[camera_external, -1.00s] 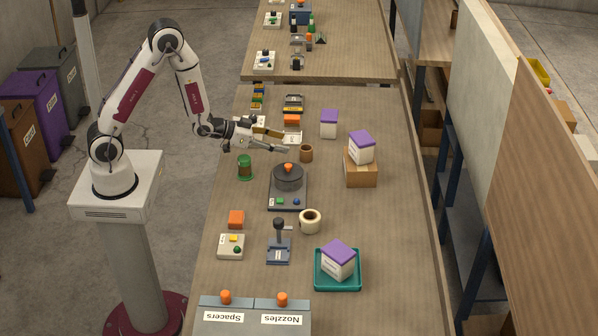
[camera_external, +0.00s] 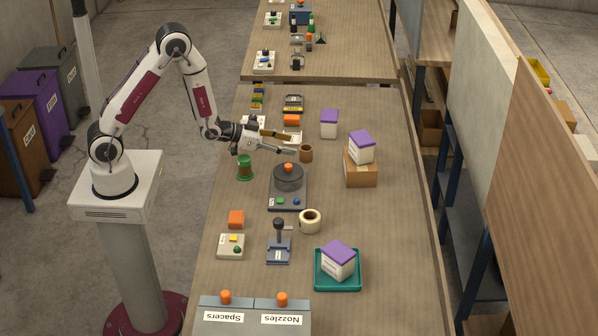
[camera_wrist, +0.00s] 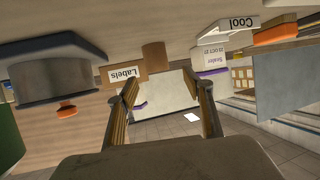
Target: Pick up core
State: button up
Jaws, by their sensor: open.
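The core (camera_external: 306,153) looks like a short brown cardboard tube standing upright on the table. It also shows in the wrist view (camera_wrist: 154,57), upside down, beyond and between my fingertips. My gripper (camera_external: 293,144) is open and empty, held roughly level. Its two fingers point right, with their tips just left of the core. In the wrist view the fingers (camera_wrist: 168,92) are spread apart on both sides of the core's line. Whether a finger touches the core cannot be told.
A grey round-topped device (camera_external: 288,180) with an orange knob stands just in front of the core. A green spool (camera_external: 245,168) is below my wrist. A cardboard box (camera_external: 361,170) bearing a purple-topped carton (camera_external: 361,147) stands to the right. A cream tape roll (camera_external: 310,221) lies nearer.

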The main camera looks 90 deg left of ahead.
aim_at(302, 148)
jog(key=shift+w, duration=0.1)
dwell(0.3)
jog(key=shift+d+x, duration=0.2)
jog(key=shift+x, duration=2.35)
jog(key=c, duration=0.9)
